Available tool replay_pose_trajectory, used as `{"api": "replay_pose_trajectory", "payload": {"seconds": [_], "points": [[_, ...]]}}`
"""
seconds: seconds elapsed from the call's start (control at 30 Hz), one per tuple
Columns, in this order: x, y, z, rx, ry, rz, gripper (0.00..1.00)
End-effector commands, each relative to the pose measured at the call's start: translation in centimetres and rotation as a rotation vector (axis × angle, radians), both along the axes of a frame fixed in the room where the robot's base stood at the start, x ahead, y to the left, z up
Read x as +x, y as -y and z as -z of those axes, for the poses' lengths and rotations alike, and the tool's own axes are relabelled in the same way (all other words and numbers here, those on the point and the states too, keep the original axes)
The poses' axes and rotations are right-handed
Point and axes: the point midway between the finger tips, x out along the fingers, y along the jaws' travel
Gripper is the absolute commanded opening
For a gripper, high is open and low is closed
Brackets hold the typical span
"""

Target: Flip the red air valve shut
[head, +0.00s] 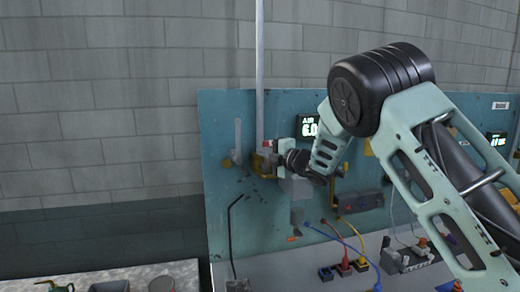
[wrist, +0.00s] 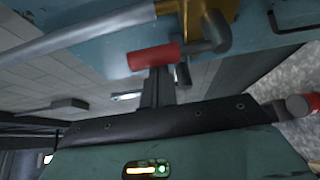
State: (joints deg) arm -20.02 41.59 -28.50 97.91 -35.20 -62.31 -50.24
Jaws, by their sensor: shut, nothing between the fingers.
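The red air valve handle (wrist: 152,57) is a red cylinder joined to a grey elbow in the wrist view, beside a brass-yellow fitting (wrist: 222,14). The handle lies roughly crosswise in that view. My gripper (wrist: 160,78) is shut and empty, its dark fingers right at the underside of the red handle in the picture. I cannot tell whether they touch it. In the head view, the yellow fitting (head: 261,164) sits on the left part of the teal panel, with my gripper beside it on the right. My wrist hides part of the valve there.
The teal panel (head: 225,215) carries an air display (head: 308,126) reading about 6.0. A pale vertical pipe (head: 260,60) rises above the valve. Coloured hoses (head: 345,250) and small fittings lie lower right. A grey bench (head: 185,270) with an oil can (head: 58,287) stands lower left.

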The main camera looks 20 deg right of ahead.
Motion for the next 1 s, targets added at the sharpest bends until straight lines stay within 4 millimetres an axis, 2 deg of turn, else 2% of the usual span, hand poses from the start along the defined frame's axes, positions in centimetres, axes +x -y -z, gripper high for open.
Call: {"api": "replay_pose_trajectory", "payload": {"seconds": [0.43,1.0], "points": [[0.00,0.13,0.18,0.011,0.001,0.000,0.00],[-0.01,0.85,0.20,0.109,0.002,0.000,0.00]]}}
